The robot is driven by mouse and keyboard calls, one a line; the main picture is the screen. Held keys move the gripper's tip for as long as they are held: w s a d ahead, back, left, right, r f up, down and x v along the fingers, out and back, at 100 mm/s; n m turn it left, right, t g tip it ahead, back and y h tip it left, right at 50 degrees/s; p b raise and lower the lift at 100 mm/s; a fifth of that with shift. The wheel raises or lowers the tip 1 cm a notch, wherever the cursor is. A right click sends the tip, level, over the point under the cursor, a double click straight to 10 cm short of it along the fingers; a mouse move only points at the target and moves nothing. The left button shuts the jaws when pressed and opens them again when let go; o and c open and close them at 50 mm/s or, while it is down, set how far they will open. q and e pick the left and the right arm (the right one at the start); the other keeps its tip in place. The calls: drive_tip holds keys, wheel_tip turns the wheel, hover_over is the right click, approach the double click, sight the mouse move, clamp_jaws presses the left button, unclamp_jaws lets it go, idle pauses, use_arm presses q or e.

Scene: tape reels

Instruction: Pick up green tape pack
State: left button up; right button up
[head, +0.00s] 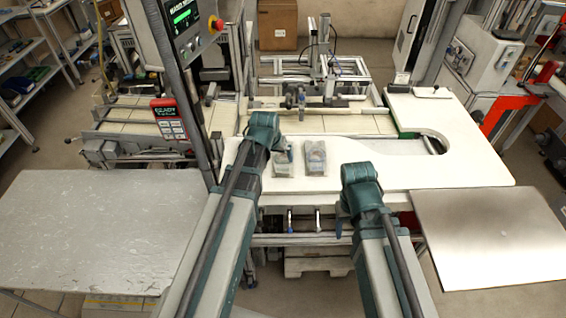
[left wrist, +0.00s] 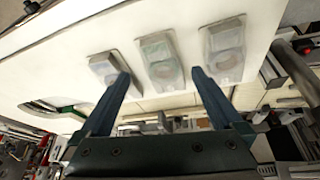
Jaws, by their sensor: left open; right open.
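Three clear-lidded tape packs lie in a row on the white table in the left wrist view. The middle one has a green tint and looks like the green tape pack (left wrist: 160,60); in the head view it appears to be the pack (head: 283,165) beside my left wrist. A greyer pack (left wrist: 108,68) is to its left and a pale pack (left wrist: 223,50) to its right. My left gripper (left wrist: 160,77) is open and empty, its fingertips either side of the green pack in the picture, apparently above it. My right gripper (head: 341,225) hangs at the table's front edge, its fingers mostly hidden.
The white table (head: 450,155) has free room to the right and a rounded cutout. A control panel on a post (head: 180,60) stands close to my left arm. Grey side tables (head: 90,220) and (head: 490,235) flank the front; both look empty.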

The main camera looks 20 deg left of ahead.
use_arm(q)
drive_tip(key=b, duration=0.4)
hover_over(282, 169)
drive_tip(key=s, duration=0.2)
drive_tip(key=f, duration=0.4)
drive_tip(key=shift+a+f, duration=0.3)
drive_tip(key=shift+f, duration=0.1)
drive_tip(key=shift+r, duration=0.1)
drive_tip(key=b+x, duration=0.2)
drive_tip(key=x, duration=0.1)
drive_tip(key=b+x, duration=0.1)
drive_tip(key=b, duration=0.1)
drive_tip(key=shift+s+d+f, duration=0.2)
drive_tip(key=shift+s+f, duration=0.05)
drive_tip(key=shift+f, duration=0.15)
drive_tip(key=shift+w+f+b, duration=0.2)
drive_tip(key=shift+f+b, duration=0.15)
drive_tip(key=shift+r, duration=0.1)
drive_tip(key=c, duration=1.4)
drive_tip(key=shift+o, duration=0.2)
drive_tip(key=shift+r, duration=0.1)
